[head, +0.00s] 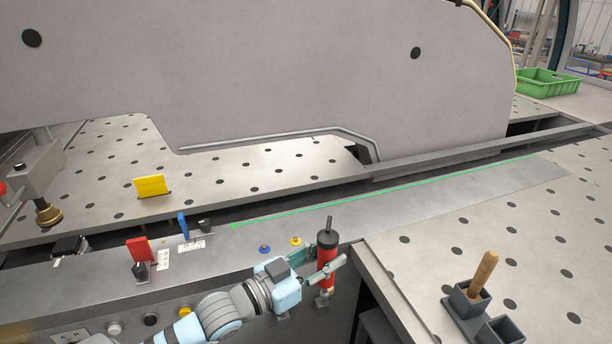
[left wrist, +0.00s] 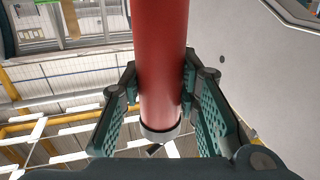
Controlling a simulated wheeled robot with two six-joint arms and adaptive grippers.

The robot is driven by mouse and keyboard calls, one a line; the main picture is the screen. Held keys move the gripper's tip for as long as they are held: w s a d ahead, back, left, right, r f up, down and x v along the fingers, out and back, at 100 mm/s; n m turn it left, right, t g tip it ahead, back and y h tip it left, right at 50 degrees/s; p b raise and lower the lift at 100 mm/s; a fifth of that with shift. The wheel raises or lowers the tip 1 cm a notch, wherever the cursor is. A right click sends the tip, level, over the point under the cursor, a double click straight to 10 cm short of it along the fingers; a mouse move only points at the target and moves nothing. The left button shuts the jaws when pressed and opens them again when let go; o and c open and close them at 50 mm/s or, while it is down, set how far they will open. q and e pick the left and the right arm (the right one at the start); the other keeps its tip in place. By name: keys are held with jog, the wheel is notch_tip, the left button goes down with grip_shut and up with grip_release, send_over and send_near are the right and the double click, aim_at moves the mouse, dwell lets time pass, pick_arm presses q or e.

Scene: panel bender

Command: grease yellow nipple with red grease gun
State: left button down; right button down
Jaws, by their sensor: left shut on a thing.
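The red grease gun (head: 327,262) stands about upright, its dark thin end up, at the front edge of the machine bed. My left gripper (head: 329,254) is shut around its red body. The left wrist view shows the red barrel (left wrist: 161,60) between both fingers (left wrist: 160,95), with a grey metal collar at its end. The small yellow nipple (head: 296,240) sits on the grey ledge just left of the gun, apart from it. A blue nipple (head: 265,249) is left of that. The gun's lower end is partly hard to make out near a small grey bracket. My right gripper is not in view.
Yellow (head: 151,187), red (head: 139,249) and blue (head: 184,226) tabs stand on the left. A wooden handle (head: 484,272) stands in a dark holder (head: 463,305) at the lower right. A large grey panel (head: 300,80) rises behind. The perforated right table (head: 520,215) is mostly clear.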

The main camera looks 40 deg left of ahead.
pick_arm(q)
jog(key=w+a+r+n+t+y+p, duration=0.1)
jog(key=w+a+r+n+y, duration=0.2)
jog(key=w+a, duration=0.45)
jog(key=w+a+r+n+y+p, duration=0.15)
jog(key=w+a+y, duration=0.3)
jog(key=a, duration=0.55)
jog(key=f+b, duration=0.2)
jog(key=b, duration=0.1)
jog(key=f+b, duration=0.3)
jog(key=b, duration=0.1)
jog(key=shift+w+f, duration=0.2)
jog(key=shift+f, duration=0.15)
jog(key=shift+f+b, duration=0.45)
jog(key=shift+f, duration=0.05)
